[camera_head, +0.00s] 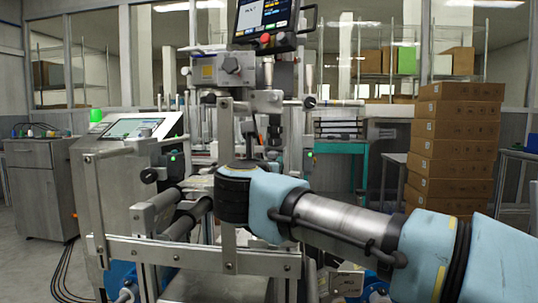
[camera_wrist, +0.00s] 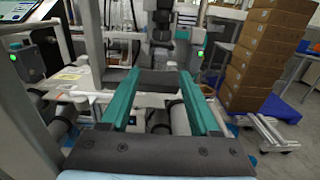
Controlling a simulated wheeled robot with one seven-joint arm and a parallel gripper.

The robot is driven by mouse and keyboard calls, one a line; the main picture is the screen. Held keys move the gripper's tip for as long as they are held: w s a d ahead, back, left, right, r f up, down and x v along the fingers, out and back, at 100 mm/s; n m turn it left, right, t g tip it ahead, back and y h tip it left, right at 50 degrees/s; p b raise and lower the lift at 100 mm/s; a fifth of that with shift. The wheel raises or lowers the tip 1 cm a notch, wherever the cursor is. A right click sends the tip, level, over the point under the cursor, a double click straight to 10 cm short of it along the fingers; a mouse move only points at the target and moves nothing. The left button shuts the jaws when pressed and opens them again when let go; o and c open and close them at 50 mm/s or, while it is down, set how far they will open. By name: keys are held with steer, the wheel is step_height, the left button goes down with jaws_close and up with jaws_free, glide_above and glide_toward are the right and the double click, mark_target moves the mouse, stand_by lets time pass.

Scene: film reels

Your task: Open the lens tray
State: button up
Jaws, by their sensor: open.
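My gripper (camera_wrist: 158,74) shows in the wrist view as two teal fingers reaching forward from a dark grey plate. The fingers are wide apart and the gripper is open. A dark grey block (camera_wrist: 158,84) shows between the finger ends; I cannot tell whether they touch it. In the head view my arm reaches in from the lower right to the machine's front, and the fingers are hidden. I cannot make out a lens tray for certain in either view.
A metal machine (camera_head: 200,250) with rollers and bars fills the middle close around my arm. A control console (camera_head: 130,130) stands left. A teal bench (camera_head: 362,148) is behind. Stacked cardboard boxes (camera_head: 452,150) stand right, also in the wrist view (camera_wrist: 262,60). Floor shows at left.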

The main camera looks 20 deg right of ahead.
mark_target(272, 155)
steer(key=p+x, duration=0.4)
steer(key=p, duration=0.6)
steer(key=shift+w+d+r, duration=0.15)
steer(key=shift+d+r, duration=0.05)
steer(key=shift+f+x, duration=0.2)
steer(key=shift+x, duration=1.15)
steer(key=shift+f+x, duration=0.2)
steer(key=shift+x, duration=1.1)
jaws_close()
